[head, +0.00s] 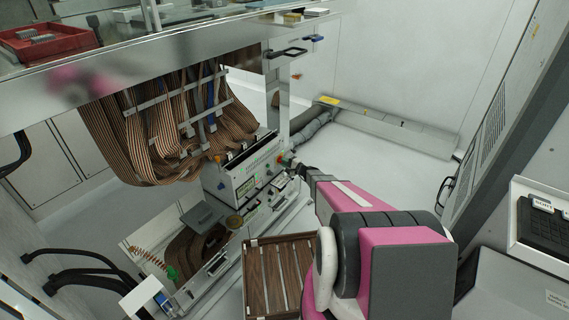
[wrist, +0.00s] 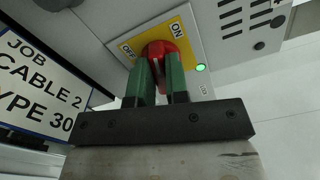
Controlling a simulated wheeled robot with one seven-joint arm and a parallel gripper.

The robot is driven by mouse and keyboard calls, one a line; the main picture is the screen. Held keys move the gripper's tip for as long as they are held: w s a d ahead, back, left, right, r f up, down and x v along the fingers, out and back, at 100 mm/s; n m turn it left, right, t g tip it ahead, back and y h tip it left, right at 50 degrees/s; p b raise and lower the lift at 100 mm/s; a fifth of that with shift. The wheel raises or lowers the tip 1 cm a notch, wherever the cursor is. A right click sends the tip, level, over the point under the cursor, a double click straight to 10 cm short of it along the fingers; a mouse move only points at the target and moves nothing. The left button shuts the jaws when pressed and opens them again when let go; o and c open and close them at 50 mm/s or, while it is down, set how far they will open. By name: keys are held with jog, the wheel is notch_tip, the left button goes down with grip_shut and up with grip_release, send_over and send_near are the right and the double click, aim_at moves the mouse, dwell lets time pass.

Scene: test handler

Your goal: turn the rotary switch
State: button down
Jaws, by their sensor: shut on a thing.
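The rotary switch (wrist: 158,50) is a red knob on a yellow plate (wrist: 128,48) marked OFF and ON, in the upper middle of the wrist view. My gripper (wrist: 162,70) has its two green fingers on either side of the knob and is shut on it. The fingers cover part of the knob. A green lamp (wrist: 200,67) is lit to the right of the plate. In the head view my gripper (head: 291,164) reaches the right end of the white control box (head: 246,170); the knob is too small to make out there.
A sign (wrist: 38,88) reading JOB, CABLE 2, TYPE 30 stands left of my gripper in the wrist view. Brown ribbon cables (head: 165,125) hang left of the box. A wooden slatted crate (head: 248,285) lies below. The floor behind (head: 370,165) is clear.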

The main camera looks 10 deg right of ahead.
jog(key=shift+f+n, duration=0.15)
jog(key=shift+n, duration=1.45)
jog(key=shift+s, duration=0.1)
jog(key=c, duration=1.1)
grip_release()
jog(key=v, duration=1)
jog(key=shift+s+d, duration=0.25)
jog(key=shift+d, duration=0.05)
